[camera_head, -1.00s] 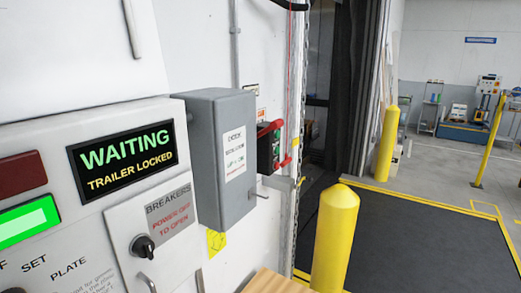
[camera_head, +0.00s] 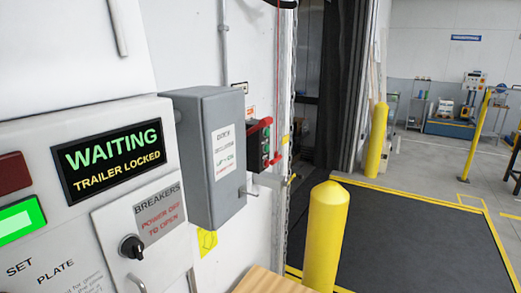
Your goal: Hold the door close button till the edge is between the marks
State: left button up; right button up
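A small dark control box (camera_head: 260,146) with a red bar and several small round buttons is on the white wall, just past a grey cabinet. It is seen nearly edge-on, and I cannot read which button is door close. The dock opening (camera_head: 307,110) is right of the wall's end, with dark vertical curtain-like material (camera_head: 341,85) beside it. A small yellow mark (camera_head: 285,139) shows by the door track. I cannot make out the door's edge. Neither of my grippers is in view.
The near left panel has a sign (camera_head: 110,160) reading WAITING, TRAILER LOCKED, and a breaker knob (camera_head: 132,247). The grey cabinet (camera_head: 205,150) juts out. A yellow bollard (camera_head: 325,235) stands before the dark floor plate (camera_head: 420,240). A cut-off dark shape (camera_head: 515,165) is at the right edge.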

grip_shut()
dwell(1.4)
